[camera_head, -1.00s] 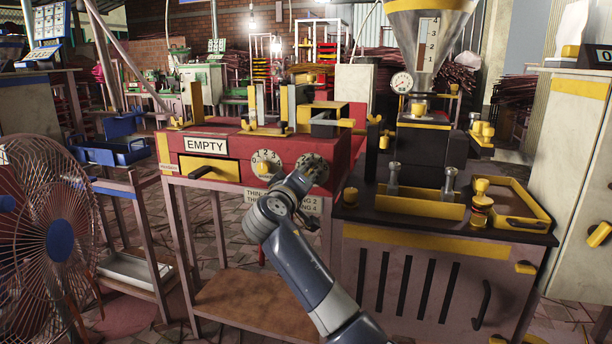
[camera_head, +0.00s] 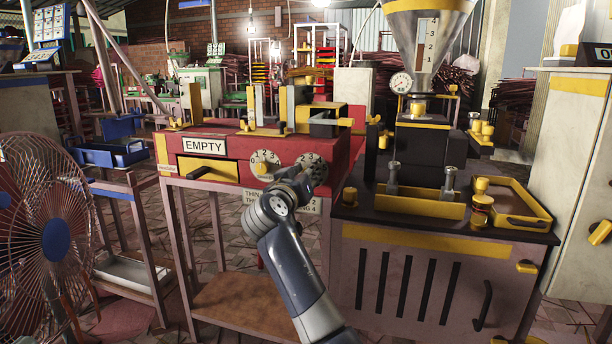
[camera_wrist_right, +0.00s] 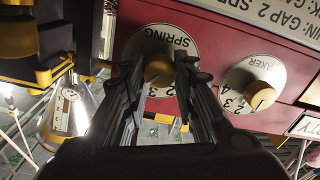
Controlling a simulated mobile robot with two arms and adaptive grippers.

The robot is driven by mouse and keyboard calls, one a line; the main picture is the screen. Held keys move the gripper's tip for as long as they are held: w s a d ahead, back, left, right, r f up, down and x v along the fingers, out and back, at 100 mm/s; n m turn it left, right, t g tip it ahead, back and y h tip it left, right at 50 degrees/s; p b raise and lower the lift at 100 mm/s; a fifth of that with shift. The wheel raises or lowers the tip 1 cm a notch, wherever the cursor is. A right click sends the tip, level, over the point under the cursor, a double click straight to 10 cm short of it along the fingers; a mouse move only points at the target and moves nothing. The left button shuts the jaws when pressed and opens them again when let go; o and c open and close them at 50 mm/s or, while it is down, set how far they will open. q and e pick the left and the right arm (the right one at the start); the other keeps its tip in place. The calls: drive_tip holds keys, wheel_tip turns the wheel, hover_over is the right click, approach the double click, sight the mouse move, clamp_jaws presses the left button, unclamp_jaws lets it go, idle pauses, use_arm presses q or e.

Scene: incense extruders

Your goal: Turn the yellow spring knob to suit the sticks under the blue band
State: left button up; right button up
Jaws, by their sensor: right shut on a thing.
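The yellow spring knob (camera_wrist_right: 157,72) sits on a round white dial (camera_wrist_right: 140,45) marked SPRING, upside down in the right wrist view. My right gripper (camera_wrist_right: 162,82) is shut on this knob, one finger on each side. The fingers cover part of the dial's numbers, so I cannot tell its setting. In the head view the spring dial (camera_head: 313,163) is on the red machine's front (camera_head: 232,146), and my right gripper (camera_head: 305,183) hides its lower part. I cannot make out any sticks under a blue band. My left gripper is not in view.
A second dial with a yellow knob (camera_head: 262,169) is close beside the spring dial. A partly covered gap-and-spring sign (camera_head: 252,196) hangs below. A black-topped bench (camera_head: 375,214) with a hopper is to the right. A fan (camera_head: 50,225) and a rack with blue trays (camera_head: 110,155) are left.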

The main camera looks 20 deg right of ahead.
drive_tip(key=shift+f, duration=0.15)
drive_tip(key=o, duration=1)
drive_tip(key=shift+o, duration=0.2)
drive_tip(key=shift+s, duration=0.1)
drive_tip(key=v, duration=1.2)
